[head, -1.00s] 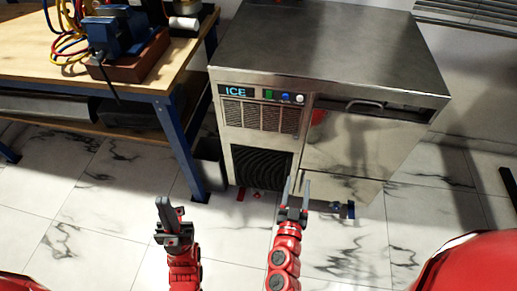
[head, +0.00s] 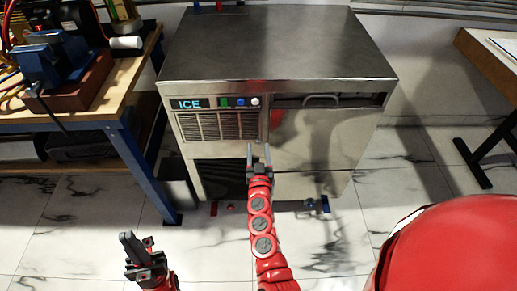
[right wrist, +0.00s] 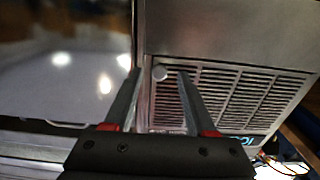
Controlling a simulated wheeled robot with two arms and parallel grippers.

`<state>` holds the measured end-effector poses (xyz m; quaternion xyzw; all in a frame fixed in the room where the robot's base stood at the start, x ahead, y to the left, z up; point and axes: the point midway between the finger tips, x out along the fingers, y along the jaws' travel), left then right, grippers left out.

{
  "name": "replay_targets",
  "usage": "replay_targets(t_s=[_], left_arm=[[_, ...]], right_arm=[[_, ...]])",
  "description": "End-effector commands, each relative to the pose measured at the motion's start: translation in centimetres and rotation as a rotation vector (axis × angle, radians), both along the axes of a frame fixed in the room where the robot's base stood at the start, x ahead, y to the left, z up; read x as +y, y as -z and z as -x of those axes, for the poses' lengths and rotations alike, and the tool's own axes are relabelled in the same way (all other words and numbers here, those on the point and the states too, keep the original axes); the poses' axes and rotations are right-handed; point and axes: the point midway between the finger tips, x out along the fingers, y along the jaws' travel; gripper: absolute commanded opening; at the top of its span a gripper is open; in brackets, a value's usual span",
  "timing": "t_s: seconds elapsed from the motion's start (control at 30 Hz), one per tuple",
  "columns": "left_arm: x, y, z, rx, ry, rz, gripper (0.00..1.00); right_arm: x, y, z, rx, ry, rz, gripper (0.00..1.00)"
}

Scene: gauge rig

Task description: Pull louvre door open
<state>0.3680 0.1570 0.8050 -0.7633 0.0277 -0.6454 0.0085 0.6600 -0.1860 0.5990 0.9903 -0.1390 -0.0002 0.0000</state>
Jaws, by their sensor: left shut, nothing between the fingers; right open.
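The steel ice machine stands ahead, with the louvre door (head: 215,126) on its upper left front, below the ICE label. In the right wrist view the louvre door (right wrist: 235,92) appears upside down, with a small round knob (right wrist: 160,73) near its edge. My right gripper (head: 258,147) is open in front of the door's lower right corner. In the wrist view its fingertips (right wrist: 158,74) appear on either side of the knob; contact cannot be told. My left gripper (head: 127,238) is shut and empty, low over the floor at left.
A wooden workbench (head: 92,107) with a blue vise (head: 50,65) stands close on the left. The ice machine's bin door (head: 320,135), with a recessed handle, is right of the louvres. Another table (head: 490,65) stands at far right. Marble floor (head: 70,220) is clear in front.

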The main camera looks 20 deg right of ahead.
Motion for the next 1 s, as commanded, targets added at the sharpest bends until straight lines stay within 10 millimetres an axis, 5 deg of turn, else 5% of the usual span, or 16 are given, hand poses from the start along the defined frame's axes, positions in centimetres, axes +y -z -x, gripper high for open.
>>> replay_targets(t_s=[0.4, 0.73, 1.0], left_arm=[[0.0, 0.12, 0.0, 0.0, 0.0, 0.0, 0.0], [0.0, 0.13, 0.0, 0.0, 0.0, 0.0, 0.0], [0.0, 0.12, 0.01, 0.0, 0.0, 0.0, 0.0]], right_arm=[[-0.34, -0.03, -0.94, 0.0, 0.001, 0.0, 0.56], [-0.34, -0.03, -0.92, 0.0, 0.001, 0.0, 0.0], [-0.33, -0.02, -0.93, 0.0, 0.001, 0.0, 0.0]])
